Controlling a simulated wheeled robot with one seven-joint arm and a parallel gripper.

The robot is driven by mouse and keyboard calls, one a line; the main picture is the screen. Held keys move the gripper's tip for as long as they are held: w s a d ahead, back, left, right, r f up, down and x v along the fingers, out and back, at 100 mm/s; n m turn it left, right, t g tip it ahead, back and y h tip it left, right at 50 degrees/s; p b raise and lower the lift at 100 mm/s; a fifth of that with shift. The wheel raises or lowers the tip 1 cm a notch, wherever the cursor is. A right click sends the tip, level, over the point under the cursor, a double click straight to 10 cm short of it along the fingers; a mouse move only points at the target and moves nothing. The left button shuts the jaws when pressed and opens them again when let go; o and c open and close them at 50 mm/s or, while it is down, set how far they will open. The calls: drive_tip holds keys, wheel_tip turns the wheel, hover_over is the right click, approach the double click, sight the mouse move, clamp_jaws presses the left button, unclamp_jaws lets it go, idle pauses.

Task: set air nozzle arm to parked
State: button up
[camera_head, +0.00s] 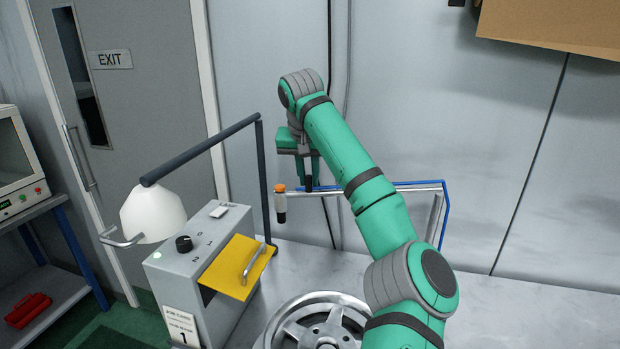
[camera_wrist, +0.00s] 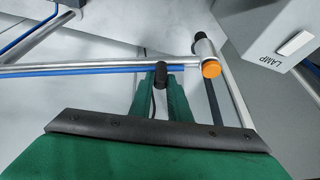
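The air nozzle arm (camera_head: 400,189) is a silver tube with a blue hose along it, reaching left above the bench from a bent post on the right. It carries an orange-capped nozzle (camera_head: 280,200) at its left end. The tube (camera_wrist: 90,67) and orange cap (camera_wrist: 211,70) also show in the wrist view. A short black upright handle (camera_wrist: 161,75) stands at the tube. My gripper (camera_head: 308,178) points down there, its two green fingers (camera_wrist: 160,92) on either side of the handle with no clear gap. The handle's lower part is hidden.
A white lamp (camera_head: 153,213) hangs from a dark bent arm on the left. A grey control box (camera_head: 190,262) with a yellow flap (camera_head: 238,268) stands below it. A spoked wheel (camera_head: 318,325) lies at the front of the bench. The bench right of my arm is clear.

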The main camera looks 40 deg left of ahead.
drive_tip(key=shift+o, duration=1.4)
drive_tip(key=shift+a, duration=0.15)
drive_tip(key=v, duration=1)
drive_tip(key=shift+r, duration=0.35)
drive_tip(key=shift+s, duration=0.1)
